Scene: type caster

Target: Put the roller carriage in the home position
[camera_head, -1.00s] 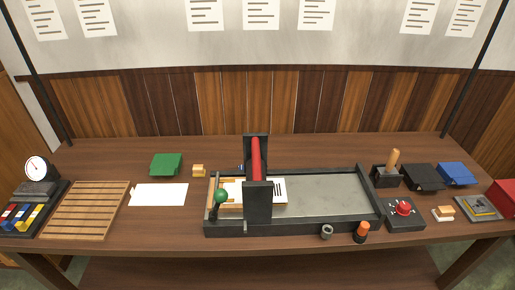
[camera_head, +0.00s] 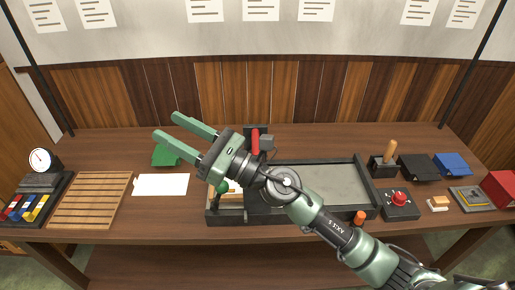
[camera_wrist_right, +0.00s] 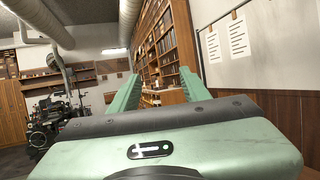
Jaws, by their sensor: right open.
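The roller carriage is a dark upright frame with a red roller (camera_head: 255,142). It stands across the left part of the black press bed (camera_head: 330,180), partly hidden behind my right arm. A green ball handle (camera_head: 222,186) shows at the bed's left end, just below my gripper. My right gripper (camera_head: 164,126) is open and empty, reaching across the press toward the upper left; its fingers appear above the table near the green block. In the right wrist view the two green fingers (camera_wrist_right: 158,92) are apart with nothing between them. My left gripper is not in view.
Left of the press are a white paper sheet (camera_head: 161,184), a green block (camera_head: 166,155), a slatted wooden rack (camera_head: 90,200) and a dial gauge (camera_head: 41,160). At right are a red-knob box (camera_head: 399,203), a wooden-handled tool (camera_head: 389,152) and dark and blue blocks (camera_head: 452,163).

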